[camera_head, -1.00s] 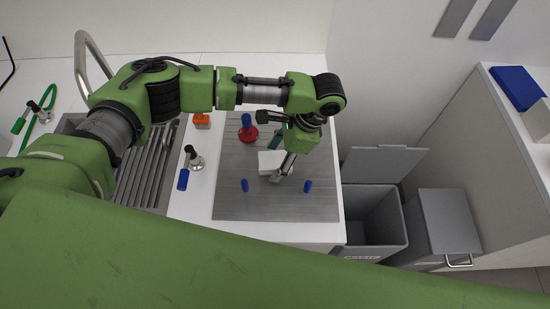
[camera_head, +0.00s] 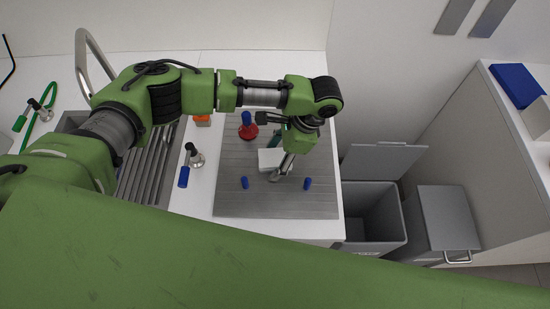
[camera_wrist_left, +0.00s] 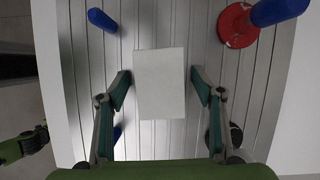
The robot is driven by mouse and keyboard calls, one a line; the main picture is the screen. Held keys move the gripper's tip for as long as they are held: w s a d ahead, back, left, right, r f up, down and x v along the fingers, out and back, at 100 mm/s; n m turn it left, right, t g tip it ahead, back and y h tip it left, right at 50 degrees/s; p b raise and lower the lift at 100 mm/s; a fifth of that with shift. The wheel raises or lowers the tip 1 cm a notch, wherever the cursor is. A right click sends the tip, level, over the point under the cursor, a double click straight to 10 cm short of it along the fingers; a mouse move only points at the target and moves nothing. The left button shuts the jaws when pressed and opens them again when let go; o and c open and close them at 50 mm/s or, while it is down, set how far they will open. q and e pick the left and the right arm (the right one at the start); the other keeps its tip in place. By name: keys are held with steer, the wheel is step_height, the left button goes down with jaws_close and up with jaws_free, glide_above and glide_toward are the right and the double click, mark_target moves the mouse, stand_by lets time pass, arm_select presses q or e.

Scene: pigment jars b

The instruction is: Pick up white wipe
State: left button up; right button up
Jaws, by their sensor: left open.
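The white wipe (camera_head: 268,159) is a pale, block-like rectangle on the grooved grey board. It shows in full in the left wrist view (camera_wrist_left: 160,85). My left gripper (camera_head: 277,158) is over it, pointing down. In the left wrist view, the fingers of the left gripper (camera_wrist_left: 160,78) are open, one on each side of the wipe, with a gap to both edges. The wipe is not gripped. In the head view the hand and one finger hide part of it.
A red-based, blue-topped item (camera_head: 247,127) stands behind the wipe. Blue pegs (camera_head: 245,183) and (camera_head: 307,184) stand in front of it. The grooved board (camera_head: 235,205) has bare room at its front. An open grey bin (camera_head: 372,215) is to the right.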

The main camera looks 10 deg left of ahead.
arm_select(q)
steer(key=c, duration=1)
steer(key=shift+b, duration=0.3)
step_height(320, 180, up, 2)
steer(key=shift+r, duration=0.2)
steer(key=d+r+b, duration=0.1)
steer(key=r, duration=0.1)
steer(key=s+d+r, duration=0.1)
steer(key=s+d+r+b, duration=0.1)
steer(key=r, duration=0.1)
steer(key=shift+d+r+b, duration=0.3)
steer(key=shift+d+r, duration=0.05)
steer(key=s+d+r, duration=0.1)
steer(key=d, duration=0.2)
steer(key=s+d+r+b, duration=0.1)
steer(key=s+d+r, duration=0.2)
steer(key=d+r, duration=0.1)
steer(key=d, duration=0.1)
steer(key=shift+s+d+r, duration=0.2)
steer(key=shift+s+d, duration=0.1)
